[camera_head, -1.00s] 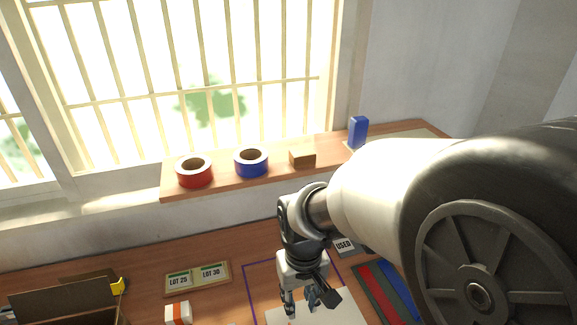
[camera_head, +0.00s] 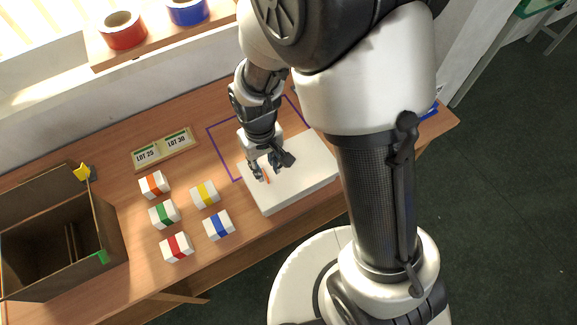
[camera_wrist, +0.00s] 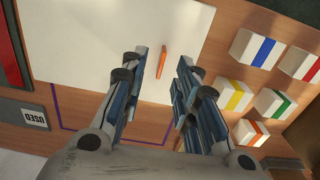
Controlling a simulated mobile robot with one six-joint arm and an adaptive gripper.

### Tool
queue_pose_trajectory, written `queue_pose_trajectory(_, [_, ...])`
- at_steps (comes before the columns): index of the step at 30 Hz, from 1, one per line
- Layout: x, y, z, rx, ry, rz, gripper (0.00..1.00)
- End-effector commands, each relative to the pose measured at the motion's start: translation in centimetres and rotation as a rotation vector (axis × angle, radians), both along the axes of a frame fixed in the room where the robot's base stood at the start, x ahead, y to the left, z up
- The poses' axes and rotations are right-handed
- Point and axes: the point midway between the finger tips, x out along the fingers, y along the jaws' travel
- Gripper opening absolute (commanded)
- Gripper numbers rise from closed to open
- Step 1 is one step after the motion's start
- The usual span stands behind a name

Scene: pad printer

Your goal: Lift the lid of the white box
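The white box (camera_head: 300,185) lies closed and flat on the table, partly over a purple outline. An orange strip (camera_wrist: 161,62) stands on its white top, and the same strip shows in the head view (camera_head: 267,176). My gripper (camera_head: 265,172) is above the box's left part, pointing down. In the wrist view my gripper (camera_wrist: 158,75) has its fingers spread apart, with the orange strip in the gap between them. The fingers do not touch the strip. My arm hides the right part of the box in the head view.
Several small white boxes with coloured bands (camera_head: 205,194) stand left of the white box. An open cardboard box (camera_head: 105,215) is at far left. A LOT 25 / LOT 30 sign (camera_head: 163,149) lies behind. Tape rolls (camera_head: 123,31) sit on the shelf. A USED label (camera_wrist: 34,116) lies nearby.

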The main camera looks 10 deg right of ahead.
Motion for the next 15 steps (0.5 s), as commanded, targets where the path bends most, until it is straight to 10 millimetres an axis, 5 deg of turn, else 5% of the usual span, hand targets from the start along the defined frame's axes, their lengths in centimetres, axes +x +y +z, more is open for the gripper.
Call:
queue_pose_trajectory(9, [-0.8, 0.0, -4.4, -0.001, 0.005, 0.0, 0.28])
queue_pose_trajectory(15, [-0.6, 0.1, -5.0, 0.0, 0.001, 0.0, 0.28])
